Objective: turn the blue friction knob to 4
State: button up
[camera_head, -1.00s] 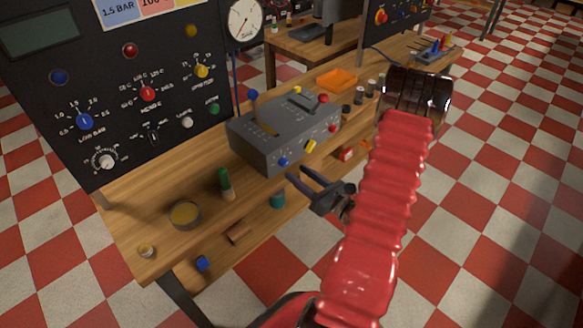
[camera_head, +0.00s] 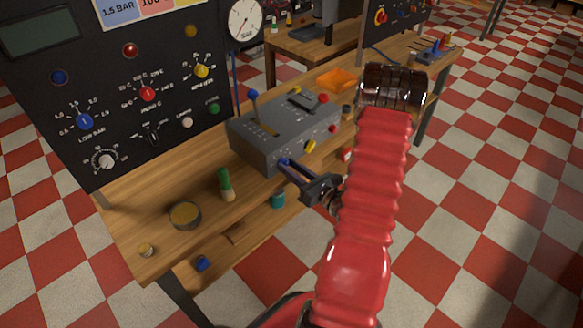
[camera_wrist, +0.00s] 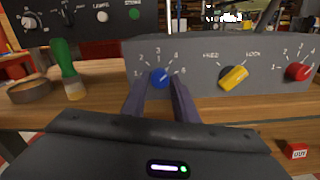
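The blue friction knob (camera_wrist: 159,77) is on the front of the grey control box (camera_head: 250,149), with a dial marked 1 to 5 around it. Its pale pointer mark leans to the upper right, on the side of 4 and 5; I cannot tell the exact number. My gripper (camera_wrist: 159,88) has one finger on the left and one on the right of the knob, with the tips close to the box face. The fingers are apart, and a narrow gap seems to show beside the knob. In the head view the fingertips (camera_head: 285,164) partly cover the knob.
A yellow knob (camera_wrist: 234,78) and a red knob (camera_wrist: 299,72) sit to the right on the same face. A green-handled brush (camera_wrist: 67,70) and a round tin (camera_head: 185,214) stand left on the bench. A dark instrument panel (camera_head: 120,90) rises behind.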

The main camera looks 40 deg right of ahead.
jog(key=c, duration=0.6)
jog(key=shift+n, duration=0.5)
jog(key=o, duration=1)
jog(key=shift+o, duration=0.2)
jog(key=s, duration=1.3)
jog(key=shift+s+d, duration=0.15)
jog(key=shift+s, duration=0.25)
